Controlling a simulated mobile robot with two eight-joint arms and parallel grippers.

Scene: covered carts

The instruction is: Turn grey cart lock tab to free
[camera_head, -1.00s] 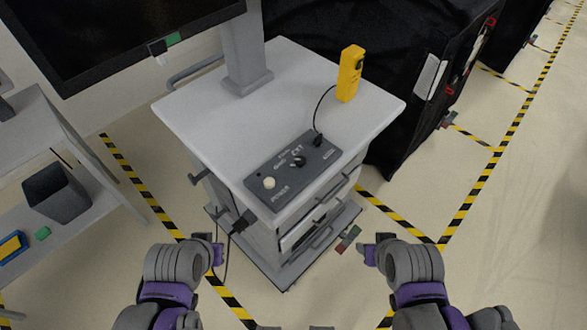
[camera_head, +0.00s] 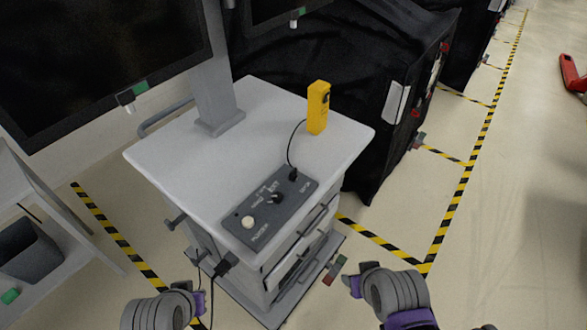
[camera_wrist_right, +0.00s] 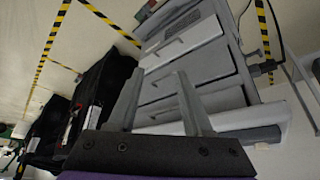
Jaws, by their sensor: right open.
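The grey cart (camera_head: 262,103) stands ahead of me, with drawers below its light top. A small red and green tab (camera_head: 335,268) sticks out low at the right side of its base; I cannot tell its setting. My right gripper (camera_head: 352,283) is just right of and below the tab in the picture, apart from it. In the right wrist view my right gripper (camera_wrist_right: 158,95) is open and empty, with the cart's drawers (camera_wrist_right: 185,45) beyond its fingers. My left gripper (camera_head: 197,298) is at the bottom, left of the cart; its jaws are too small to judge.
A control box (camera_head: 270,207) and a yellow handheld device (camera_head: 318,108) sit on the cart top. Black covered carts (camera_head: 335,65) stand behind. A shelf with a dark bin (camera_head: 30,250) is at left. The floor at right (camera_head: 510,220) is clear, with a red object (camera_head: 572,75) farther off.

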